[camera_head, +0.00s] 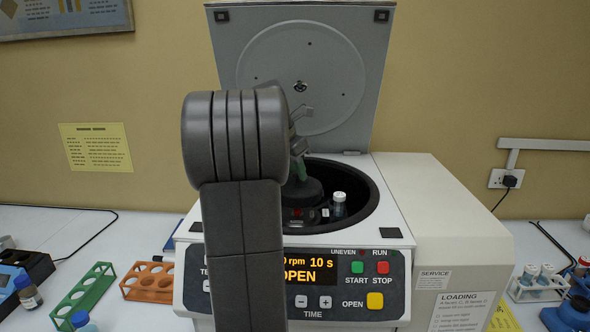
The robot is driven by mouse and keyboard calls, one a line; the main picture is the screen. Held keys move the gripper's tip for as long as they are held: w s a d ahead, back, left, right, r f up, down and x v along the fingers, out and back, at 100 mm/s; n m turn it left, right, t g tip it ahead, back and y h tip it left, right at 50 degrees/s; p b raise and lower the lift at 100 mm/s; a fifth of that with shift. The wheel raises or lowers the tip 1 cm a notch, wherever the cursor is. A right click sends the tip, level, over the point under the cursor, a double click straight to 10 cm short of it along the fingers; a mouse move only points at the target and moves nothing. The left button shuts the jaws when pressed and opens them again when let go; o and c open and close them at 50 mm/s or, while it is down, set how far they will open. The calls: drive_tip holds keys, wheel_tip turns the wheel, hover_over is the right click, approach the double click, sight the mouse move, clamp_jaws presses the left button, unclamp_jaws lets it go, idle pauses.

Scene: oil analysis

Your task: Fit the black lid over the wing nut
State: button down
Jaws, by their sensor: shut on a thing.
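The black lid (303,190) is a dark domed piece inside the open centrifuge bowl, over the rotor. My gripper (300,168) points down into the bowl and is shut at the top of the lid. My arm covers the left side of the gripper and lid. The wing nut cannot be seen. I cannot tell whether the lid touches the rotor (297,224).
A capped vial (339,205) stands in the rotor, right of the lid. The centrifuge (435,210) has its cover (335,50) raised behind my gripper; its display reads OPEN. An orange rack (150,282) and a green rack (82,297) stand left, a white vial rack (538,290) right.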

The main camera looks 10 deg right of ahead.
sight(296, 182)
drive_tip(key=shift+f+b, duration=2.05)
drive_tip(key=shift+b, duration=0.3)
drive_tip(key=shift+f, duration=0.95)
drive_tip(key=shift+r+p, duration=0.1)
drive_tip(key=shift+p, duration=0.65)
drive_tip(key=shift+f+p, duration=0.2)
drive_tip(key=shift+p, duration=0.65)
idle(0.4)
drive_tip(key=c, duration=0.6)
unclamp_jaws()
drive_tip(key=shift+r, duration=0.1)
